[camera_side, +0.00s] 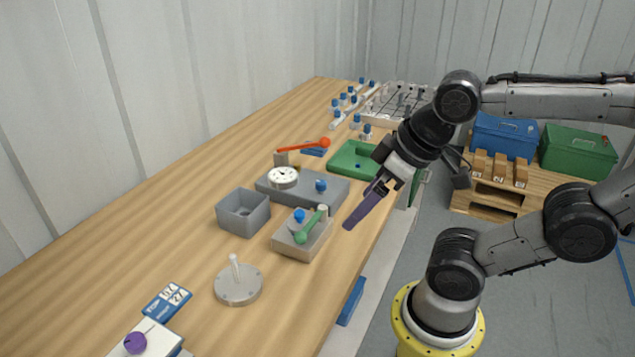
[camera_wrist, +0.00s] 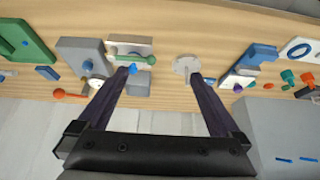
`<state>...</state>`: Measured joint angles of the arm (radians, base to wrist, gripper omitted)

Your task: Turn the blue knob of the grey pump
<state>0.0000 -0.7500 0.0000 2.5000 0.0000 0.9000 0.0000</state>
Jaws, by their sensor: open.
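The grey pump (camera_side: 338,192) is a flat grey block with a round white gauge (camera_side: 284,177) at its left end in the side view. Its blue knob (camera_side: 320,185) stands upright on the block's top.
A beige block (camera_side: 289,244) with a blue knob and green lever stands beside the pump. Near it are a grey open box (camera_side: 243,222), a disc with a peg (camera_side: 238,287), a green tray (camera_side: 349,161) and an orange-red lever (camera_side: 303,147). The left tabletop is mostly clear.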

